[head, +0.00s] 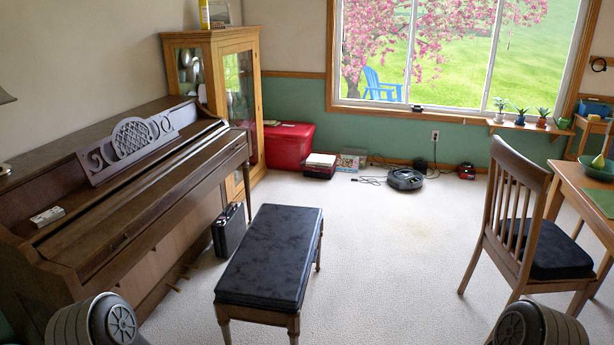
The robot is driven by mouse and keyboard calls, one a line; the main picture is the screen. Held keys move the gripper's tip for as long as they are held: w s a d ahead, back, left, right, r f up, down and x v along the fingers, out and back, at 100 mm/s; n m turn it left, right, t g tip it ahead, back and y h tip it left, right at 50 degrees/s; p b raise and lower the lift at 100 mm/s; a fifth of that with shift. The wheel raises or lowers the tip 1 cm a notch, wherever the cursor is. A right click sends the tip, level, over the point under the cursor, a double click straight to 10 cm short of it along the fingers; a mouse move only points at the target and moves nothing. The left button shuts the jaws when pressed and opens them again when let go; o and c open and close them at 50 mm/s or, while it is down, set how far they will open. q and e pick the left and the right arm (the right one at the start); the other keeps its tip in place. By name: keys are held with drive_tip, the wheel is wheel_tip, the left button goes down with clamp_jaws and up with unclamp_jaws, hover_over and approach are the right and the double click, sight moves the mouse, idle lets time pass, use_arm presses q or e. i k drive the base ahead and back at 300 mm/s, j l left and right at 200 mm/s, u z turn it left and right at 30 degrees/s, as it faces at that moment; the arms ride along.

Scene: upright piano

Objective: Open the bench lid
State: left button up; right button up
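The piano bench (267,262) stands in the middle foreground in the head view, beside the piano. Its dark, marbled black lid lies flat and shut on the brown wooden frame. The front apron (257,315) and several wooden legs show below the lid. Rounded grey parts of my own arms show at the lower left and lower right edges, apart from the bench. Neither of my grippers is in view.
The upright piano (170,213) fills the left, with a black case (229,229) on the carpet by it. A wooden chair (528,228) and table stand at the right. A robot vacuum (405,179) and red bin (288,145) are at the back. Carpet (400,265) right of the bench is clear.

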sight(270, 267)
drive_tip(key=i+l, duration=0.4)
drive_tip(key=i, duration=0.25)
drive_tip(key=i+l, duration=0.35)
drive_tip(key=i, duration=0.25)
drive_tip(key=i+l, duration=0.4)
drive_tip(key=i, duration=0.25)
drive_tip(key=i+l+u, duration=0.1)
drive_tip(key=i+l, duration=0.25)
drive_tip(key=i, duration=0.3)
drive_tip(key=i+l, duration=0.45)
drive_tip(key=i, duration=0.15)
